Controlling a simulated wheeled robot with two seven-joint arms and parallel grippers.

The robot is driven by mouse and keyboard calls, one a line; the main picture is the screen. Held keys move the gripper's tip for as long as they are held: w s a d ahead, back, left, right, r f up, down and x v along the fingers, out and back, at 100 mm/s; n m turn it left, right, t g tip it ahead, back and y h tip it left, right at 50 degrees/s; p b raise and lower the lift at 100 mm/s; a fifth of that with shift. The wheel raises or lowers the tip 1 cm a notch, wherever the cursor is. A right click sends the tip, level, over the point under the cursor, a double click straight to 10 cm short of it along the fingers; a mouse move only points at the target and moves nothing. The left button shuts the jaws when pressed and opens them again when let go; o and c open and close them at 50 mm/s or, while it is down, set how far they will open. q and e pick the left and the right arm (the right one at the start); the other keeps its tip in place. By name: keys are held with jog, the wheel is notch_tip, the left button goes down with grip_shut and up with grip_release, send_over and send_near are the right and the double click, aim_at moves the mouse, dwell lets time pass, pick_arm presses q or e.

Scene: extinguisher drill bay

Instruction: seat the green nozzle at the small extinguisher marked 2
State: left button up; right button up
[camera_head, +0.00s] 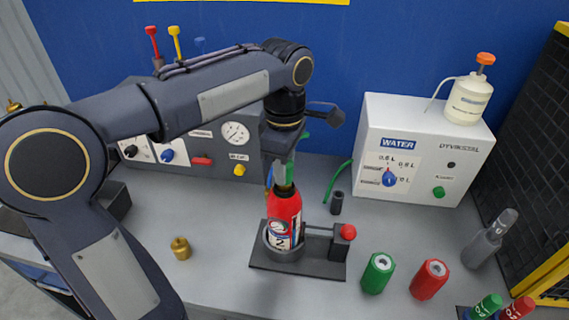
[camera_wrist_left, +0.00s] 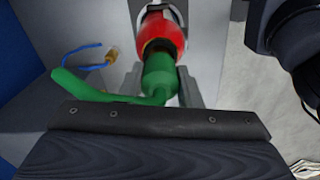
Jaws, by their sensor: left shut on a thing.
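The small red extinguisher marked 2 (camera_head: 284,222) stands upright in the round cup of a dark holder (camera_head: 321,270). The green nozzle (camera_head: 284,174) is directly above its neck, roughly in line with it. My left gripper (camera_head: 283,160) is shut on the green nozzle, from above. In the left wrist view the nozzle (camera_wrist_left: 158,78) sits between the fingers and its lower end meets or overlaps the dark neck of the red extinguisher (camera_wrist_left: 163,32). I cannot tell whether it is fully seated. A green hose part (camera_wrist_left: 75,88) runs off to the left. My right gripper is not in view.
The holder has a red knob (camera_head: 348,232). A brass fitting (camera_head: 181,248) lies left, a black fitting (camera_head: 336,202) right. Green (camera_head: 378,273) and red (camera_head: 429,280) cylinders stand front right. A gauge panel (camera_head: 222,150) and white water box (camera_head: 425,150) stand behind.

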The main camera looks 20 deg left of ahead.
pick_arm(q)
jog(key=o, duration=1.1)
notch_tip(320, 180, up, 8)
jog(key=shift+f, duration=0.1)
dwell(0.3)
